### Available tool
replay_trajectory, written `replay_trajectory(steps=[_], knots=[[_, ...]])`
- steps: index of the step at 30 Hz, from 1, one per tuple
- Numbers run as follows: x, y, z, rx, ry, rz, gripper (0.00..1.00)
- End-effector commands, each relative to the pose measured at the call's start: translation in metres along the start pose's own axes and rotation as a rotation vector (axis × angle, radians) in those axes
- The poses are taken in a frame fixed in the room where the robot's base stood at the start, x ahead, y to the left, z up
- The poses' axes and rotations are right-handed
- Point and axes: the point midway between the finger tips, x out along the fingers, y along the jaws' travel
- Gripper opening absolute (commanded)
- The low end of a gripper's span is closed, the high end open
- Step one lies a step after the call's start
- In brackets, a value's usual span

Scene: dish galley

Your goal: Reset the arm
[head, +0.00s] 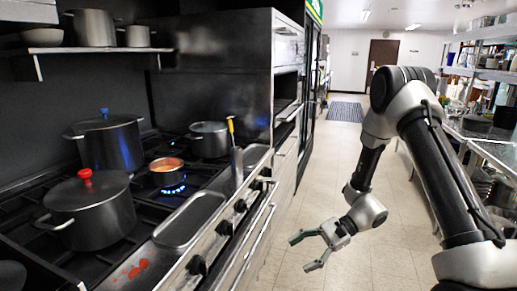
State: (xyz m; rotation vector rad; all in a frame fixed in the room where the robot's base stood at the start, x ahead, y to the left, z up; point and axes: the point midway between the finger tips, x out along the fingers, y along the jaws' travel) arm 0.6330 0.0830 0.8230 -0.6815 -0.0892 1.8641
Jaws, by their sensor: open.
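My arm reaches in from the right side of the head view, bent at the elbow and hanging over the aisle. My gripper (302,251) is at its lower end, above the tiled floor and to the right of the stove front. Its two fingers are spread apart, and nothing is between them. The gripper appears apart from the stove.
A stove (200,240) on the left holds a pot with a red knob (88,213), a pot with a blue knob (110,147), a small pan (166,173) over a blue flame and another pot (209,141). Shelving (490,75) stands right.

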Motion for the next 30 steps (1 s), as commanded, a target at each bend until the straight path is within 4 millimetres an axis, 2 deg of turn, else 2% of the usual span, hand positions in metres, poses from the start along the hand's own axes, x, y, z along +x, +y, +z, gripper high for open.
replay_trajectory(steps=[1,5,9,18,24,30], knots=[[-0.014,0.009,0.015,-0.038,0.024,0.063,0.67],[-0.055,0.039,0.051,-0.148,0.109,0.247,0.67],[-0.11,0.068,0.088,-0.294,0.24,0.437,0.67],[-0.214,0.106,0.16,-0.606,0.578,0.728,0.67],[-0.261,0.123,0.208,-0.786,0.814,0.83,0.67],[-0.278,0.131,0.251,-0.903,0.999,0.804,0.67]])
